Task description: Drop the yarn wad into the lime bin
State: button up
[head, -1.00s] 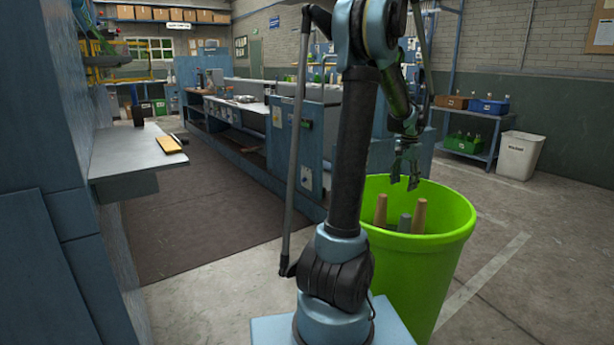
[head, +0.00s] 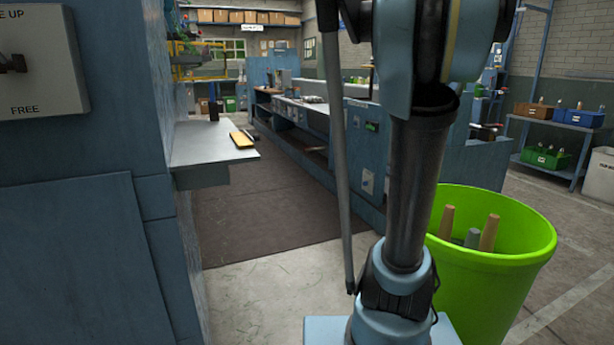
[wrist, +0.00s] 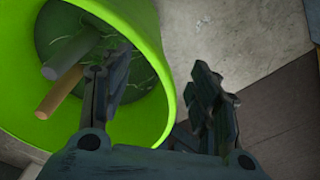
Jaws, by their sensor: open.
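The lime bin (head: 490,285) stands on the floor at the right in the head view, behind my arm. In the wrist view the lime bin (wrist: 150,30) fills the left side, its mouth open toward the camera. Thin light green strands (wrist: 140,72) show on the dark inside of the bin; I cannot tell whether they are the yarn wad. My gripper (wrist: 160,65) is open and empty in the wrist view, its left finger over the bin's mouth and its right finger outside the rim. The gripper is out of sight in the head view.
Tan cones (head: 489,233) and a grey cone (head: 472,238) stand in the bin. A grey shelf (head: 205,150) with a yellow-edged item (head: 242,139) juts from a blue cabinet at left. A blue rack (head: 550,150) with small bins stands at back right. Floor between is clear.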

jog(key=s+a+f+n, duration=0.3)
jog(key=s+a+f, duration=0.2)
jog(key=s+a, duration=0.1)
jog(key=s+a+f+n+t, duration=0.1)
jog(key=s+a+f+n, duration=0.2)
jog(key=s+a+f, duration=0.2)
jog(key=s+a, duration=0.2)
jog(key=s, duration=0.1)
jog(key=shift+s+n, duration=0.3)
jog(key=shift+s, duration=0.05)
